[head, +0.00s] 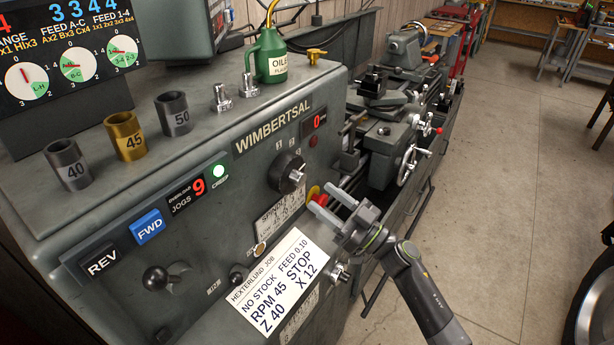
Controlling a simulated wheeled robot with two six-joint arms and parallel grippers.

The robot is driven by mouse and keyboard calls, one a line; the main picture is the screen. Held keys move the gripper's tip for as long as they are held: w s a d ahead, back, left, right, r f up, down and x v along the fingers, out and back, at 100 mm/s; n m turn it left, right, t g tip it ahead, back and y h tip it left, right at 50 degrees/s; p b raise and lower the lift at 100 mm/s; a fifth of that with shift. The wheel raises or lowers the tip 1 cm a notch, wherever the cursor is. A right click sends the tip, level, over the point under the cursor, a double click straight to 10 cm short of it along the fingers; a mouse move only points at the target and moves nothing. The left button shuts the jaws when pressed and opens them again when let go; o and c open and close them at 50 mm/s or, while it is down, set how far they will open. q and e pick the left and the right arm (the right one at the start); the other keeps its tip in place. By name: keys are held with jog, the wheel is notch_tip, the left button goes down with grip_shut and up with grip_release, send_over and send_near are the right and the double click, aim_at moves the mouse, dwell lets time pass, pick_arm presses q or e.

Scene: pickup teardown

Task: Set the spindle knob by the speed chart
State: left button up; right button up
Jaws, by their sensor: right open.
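The spindle knob (291,173) is a dark round selector with a light pointer on the lathe's front panel, with small numbered marks around it. Its exact setting is too small to read. The speed chart (281,209) is a pale plate just below it, partly covered by the job card. My right gripper (323,198) is open and empty, to the right of and below the knob, apart from it. A red and yellow button (314,192) shows behind its fingertips. My left gripper is not in view.
The white job card (283,281) reads RPM 45, feed 0.10, Z 40, X 12. Above the knob, a red display (319,121) shows 0. FWD (148,227) and REV (103,261) buttons sit left. An oil can (270,55) and numbered collets (126,136) stand on top.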

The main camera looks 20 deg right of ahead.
aim_at(303, 182)
jog(key=p+x, duration=0.1)
jog(key=x, duration=0.4)
jog(key=shift+w+a+r, duration=0.1)
jog(key=shift+w+a, duration=0.15)
jog(key=shift+w, duration=0.1)
jog(key=shift+c, duration=0.4)
jog(key=c, duration=0.9)
